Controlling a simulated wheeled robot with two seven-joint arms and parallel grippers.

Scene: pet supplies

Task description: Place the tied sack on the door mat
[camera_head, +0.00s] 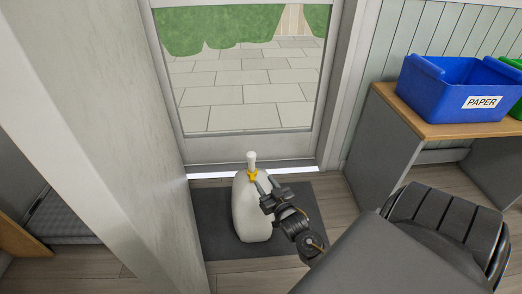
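The tied sack (248,215) is pale and upright, with a yellow tie (253,175) around its neck and a white tuft on top. It is over the dark grey door mat (300,215) in front of the glass door, and its base appears to rest on the mat. My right gripper (262,196) is at the sack's upper right side, just below the tie. Its two fingers look spread apart, and the neck is not between them. It partly covers the sack's right side; whether it touches the sack I cannot tell. My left gripper is out of view.
A blue paper bin (455,95) stands on a wood-topped bench (430,128) at the right, with a green bin (515,105) beside it. A light wall (110,130) stands close on the left. The glass door (245,80) is behind the mat.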

